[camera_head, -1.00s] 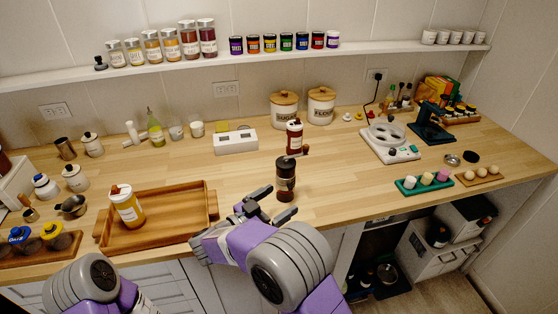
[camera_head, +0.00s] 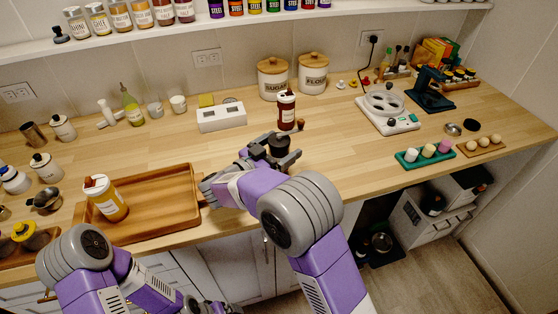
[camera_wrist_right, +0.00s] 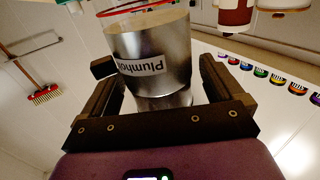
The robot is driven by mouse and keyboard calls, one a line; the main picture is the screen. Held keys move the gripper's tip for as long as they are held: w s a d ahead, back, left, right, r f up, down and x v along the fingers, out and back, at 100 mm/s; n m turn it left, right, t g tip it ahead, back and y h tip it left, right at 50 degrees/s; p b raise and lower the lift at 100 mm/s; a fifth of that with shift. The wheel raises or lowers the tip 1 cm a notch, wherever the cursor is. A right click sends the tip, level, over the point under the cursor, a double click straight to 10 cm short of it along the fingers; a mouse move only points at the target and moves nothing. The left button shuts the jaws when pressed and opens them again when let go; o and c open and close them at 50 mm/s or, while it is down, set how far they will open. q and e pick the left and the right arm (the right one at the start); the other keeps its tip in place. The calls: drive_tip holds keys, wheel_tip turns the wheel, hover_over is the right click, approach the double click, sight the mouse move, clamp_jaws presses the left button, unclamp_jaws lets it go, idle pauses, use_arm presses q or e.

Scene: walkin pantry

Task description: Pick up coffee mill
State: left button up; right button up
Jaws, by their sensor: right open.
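The coffee mill (camera_head: 280,143) stands on the wooden counter, a dark cylinder partly hidden behind my right gripper (camera_head: 275,151). In the right wrist view the mill (camera_wrist_right: 155,62) shows as a shiny cylinder with a label, upside down, between the two dark fingers of the gripper (camera_wrist_right: 163,88). The fingers are open, one on each side of it, with a visible gap at least on the left. My left arm is low at the left of the head view, and only a cut-off bit of its hand end shows at the bottom edge.
A red-brown bottle (camera_head: 287,110) stands just behind the mill. The counter right of the mill is clear.

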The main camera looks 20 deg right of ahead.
drive_tip(key=shift+x, duration=0.8)
drive_tip(key=c, duration=1.3)
